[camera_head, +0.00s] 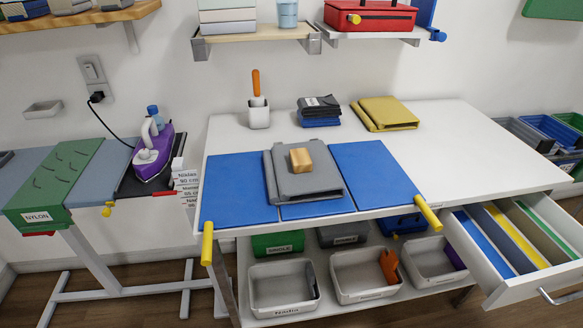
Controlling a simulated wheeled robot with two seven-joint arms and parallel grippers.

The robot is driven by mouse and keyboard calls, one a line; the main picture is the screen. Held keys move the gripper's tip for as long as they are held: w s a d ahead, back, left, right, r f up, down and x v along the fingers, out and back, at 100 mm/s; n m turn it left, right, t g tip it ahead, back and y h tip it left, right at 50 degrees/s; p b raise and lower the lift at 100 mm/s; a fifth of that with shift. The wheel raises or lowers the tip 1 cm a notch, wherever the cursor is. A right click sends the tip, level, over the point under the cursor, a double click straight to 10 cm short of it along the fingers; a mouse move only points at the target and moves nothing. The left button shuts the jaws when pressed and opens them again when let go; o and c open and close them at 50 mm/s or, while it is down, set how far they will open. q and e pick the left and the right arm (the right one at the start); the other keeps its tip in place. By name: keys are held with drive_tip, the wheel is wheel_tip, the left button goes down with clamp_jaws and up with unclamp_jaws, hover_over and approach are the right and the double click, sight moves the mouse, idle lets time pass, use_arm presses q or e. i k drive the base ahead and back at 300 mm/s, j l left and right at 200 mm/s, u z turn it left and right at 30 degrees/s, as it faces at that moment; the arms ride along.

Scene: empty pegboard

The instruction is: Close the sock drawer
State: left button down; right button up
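A white drawer (510,290) is pulled open at the right, under the white table's right front part. Its inside is split into long narrow compartments with blue, yellow and green strips or dividers showing. A metal bar handle (560,297) is on its front panel, at the bottom right of the view. I cannot make out any socks or a label on it. The drawer's right end runs close to the picture edge. Neither my left nor my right gripper shows.
The white table (470,150) carries a blue folding board (235,187), a folded grey garment (312,182) and a folded yellow cloth (388,113). Bins (283,288) stand on a shelf below. An ironing table with a purple iron (153,150) is at left. Crates (548,130) stand at far right.

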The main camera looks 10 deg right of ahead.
sight(515, 228)
drive_tip(key=z, duration=2.2)
